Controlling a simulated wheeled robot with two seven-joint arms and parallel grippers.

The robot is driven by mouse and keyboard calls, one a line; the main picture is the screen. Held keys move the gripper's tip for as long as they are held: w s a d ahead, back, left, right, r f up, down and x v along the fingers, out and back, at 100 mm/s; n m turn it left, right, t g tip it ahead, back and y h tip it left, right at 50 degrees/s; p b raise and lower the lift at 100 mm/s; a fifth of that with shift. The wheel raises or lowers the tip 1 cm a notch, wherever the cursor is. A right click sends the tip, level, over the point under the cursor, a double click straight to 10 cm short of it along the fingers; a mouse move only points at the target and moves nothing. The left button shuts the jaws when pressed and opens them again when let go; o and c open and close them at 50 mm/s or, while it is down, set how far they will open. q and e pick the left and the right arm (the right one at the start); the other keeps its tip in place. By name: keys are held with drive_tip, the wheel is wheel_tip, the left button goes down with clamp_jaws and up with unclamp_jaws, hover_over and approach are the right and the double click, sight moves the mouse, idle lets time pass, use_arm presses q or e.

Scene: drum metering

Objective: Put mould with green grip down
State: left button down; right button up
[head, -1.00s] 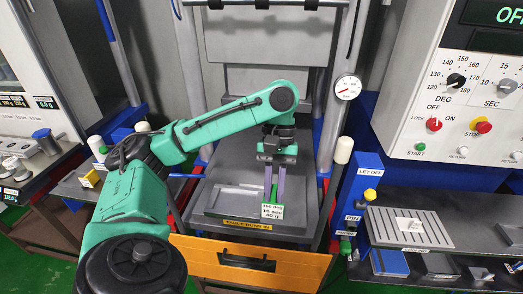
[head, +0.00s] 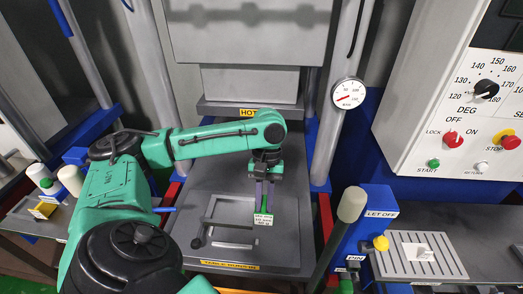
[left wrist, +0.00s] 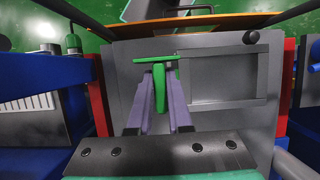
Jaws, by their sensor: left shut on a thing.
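My left gripper (head: 265,196) points down over the grey plate in front of the press. Its purple fingers are shut on an upright green grip (left wrist: 158,88). A green-edged white tag (head: 263,220) with small print sits at the grip. A flat grey mould frame (head: 205,220) with a rectangular recess lies left of the fingers, low at the plate; it also shows in the left wrist view (left wrist: 222,103). A black knob (head: 197,243) is at its corner. Whether the mould touches the plate, and how the grip joins it, I cannot tell. My right gripper is not in view.
The press stands behind, with a yellow HOT label (head: 257,113). A gauge (head: 348,93) is on the right column. A blue LET OFF box (head: 366,225) and a slotted tray (head: 420,254) are at the right. The plate (head: 285,258) is bare around the mould.

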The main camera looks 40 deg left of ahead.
use_arm(q)
drive_tip(key=f, duration=0.4)
drive_tip(key=w+f, duration=0.1)
drive_tip(key=f, duration=0.1)
drive_tip(key=shift+w+a, duration=0.1)
drive_tip(key=shift+a, duration=0.3)
drive_tip(key=x, duration=0.3)
drive_tip(key=shift+w+a+f+p, duration=0.15)
drive_tip(key=shift+w+f+p, duration=0.05)
drive_tip(key=shift+f+p, duration=0.2)
drive_tip(key=shift+a+f, duration=0.1)
drive_tip(key=shift+f, duration=0.1)
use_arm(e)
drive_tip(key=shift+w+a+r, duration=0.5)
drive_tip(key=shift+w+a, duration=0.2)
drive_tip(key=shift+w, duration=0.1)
use_arm(q)
drive_tip(key=c, duration=0.8)
unclamp_jaws()
drive_tip(key=shift+c, duration=0.2)
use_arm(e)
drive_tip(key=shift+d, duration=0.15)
use_arm(q)
drive_tip(key=shift+r, duration=0.1)
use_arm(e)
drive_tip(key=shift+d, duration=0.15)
